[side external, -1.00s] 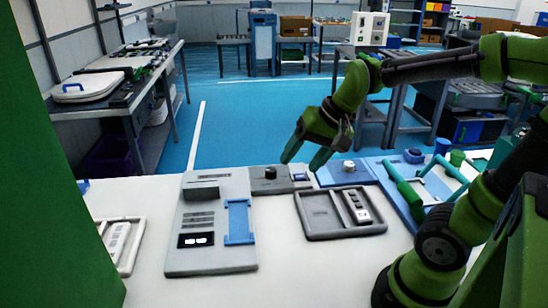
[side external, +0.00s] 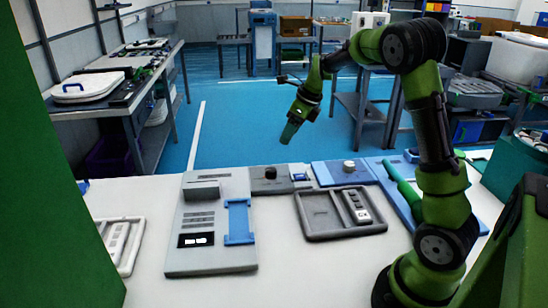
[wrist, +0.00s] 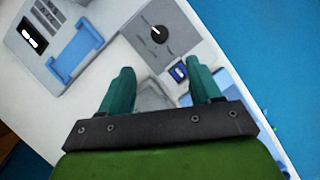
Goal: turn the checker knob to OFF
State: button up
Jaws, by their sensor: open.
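A round black knob (side external: 271,173) sits on a dark grey box (side external: 262,186) at the back of the white table. In the wrist view the knob (wrist: 158,33) has a white pointer mark; the labels around it are too small to read. My gripper (side external: 289,139) hangs above and behind the box, apart from the knob. In the wrist view my gripper (wrist: 159,68) is open and empty, its two teal fingers spread, with the knob ahead of the gap between them. A second, white knob (side external: 348,165) stands on a blue box to the right.
A grey panel (side external: 212,255) with a lit display and blue bracket (side external: 239,222) lies left of the box. A small blue-screened unit (side external: 300,176) adjoins it on the right. A dark tray (side external: 318,233) holding a remote-like device lies in front. Bare table surrounds the panel's front.

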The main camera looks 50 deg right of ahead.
aim_at(271, 170)
jog(key=x, duration=1.5)
jog(key=c, duration=1)
